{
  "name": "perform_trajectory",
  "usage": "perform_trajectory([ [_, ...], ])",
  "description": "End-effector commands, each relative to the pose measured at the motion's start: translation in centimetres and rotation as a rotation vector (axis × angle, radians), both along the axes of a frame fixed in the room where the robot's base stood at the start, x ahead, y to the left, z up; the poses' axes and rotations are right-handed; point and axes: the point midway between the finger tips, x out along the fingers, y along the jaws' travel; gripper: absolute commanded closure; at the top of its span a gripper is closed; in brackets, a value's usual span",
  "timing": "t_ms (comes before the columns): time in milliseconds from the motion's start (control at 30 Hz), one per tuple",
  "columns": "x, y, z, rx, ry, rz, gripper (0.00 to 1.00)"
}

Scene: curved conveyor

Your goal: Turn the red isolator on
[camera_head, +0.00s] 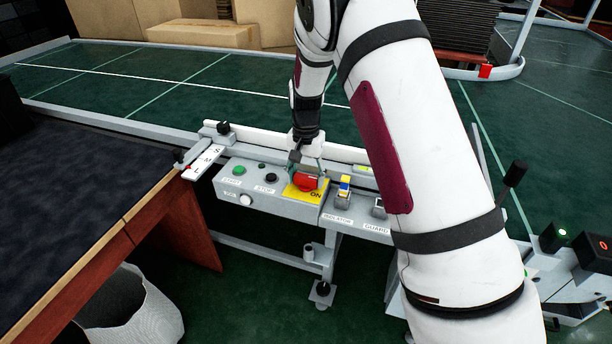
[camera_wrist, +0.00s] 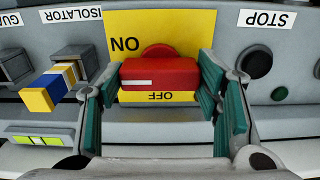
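The red isolator handle (camera_head: 306,181) sits on a yellow plate (camera_head: 316,197) on the grey control box. In the wrist view, which is upside down to the labels, the red handle (camera_wrist: 160,74) lies crosswise. A white mark is on its left part, "ON" is printed at its upper left and "OFF" on the yellow strip along its lower edge. My gripper (camera_wrist: 160,80) has its teal-padded fingers around the two ends of the handle. I cannot tell whether the pads press on it. In the head view my gripper (camera_head: 306,165) is over the handle and partly hides it.
Green START (camera_head: 239,171) and black STOP (camera_head: 270,178) buttons stand left of the isolator. A blue-and-yellow part (camera_head: 344,187) and a guard switch (camera_head: 379,208) stand to its right. A rail runs behind the box. A dark-topped table (camera_head: 80,190) is at the left.

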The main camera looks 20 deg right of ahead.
Motion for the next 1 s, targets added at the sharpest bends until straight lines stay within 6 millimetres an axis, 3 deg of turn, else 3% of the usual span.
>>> perform_trajectory([
  [33, 0.0, 0.0, 0.0, 0.001, 0.001, -0.004, 0.33],
  [100, 0.0, 0.0, 0.0, 0.001, 0.001, -0.004, 0.22],
  [533, 0.0, 0.0, 0.8, 0.001, -0.001, -0.001, 0.22],
  [1000, 0.0, 0.0, 9.5, 0.0, -0.003, -0.001, 0.22],
])
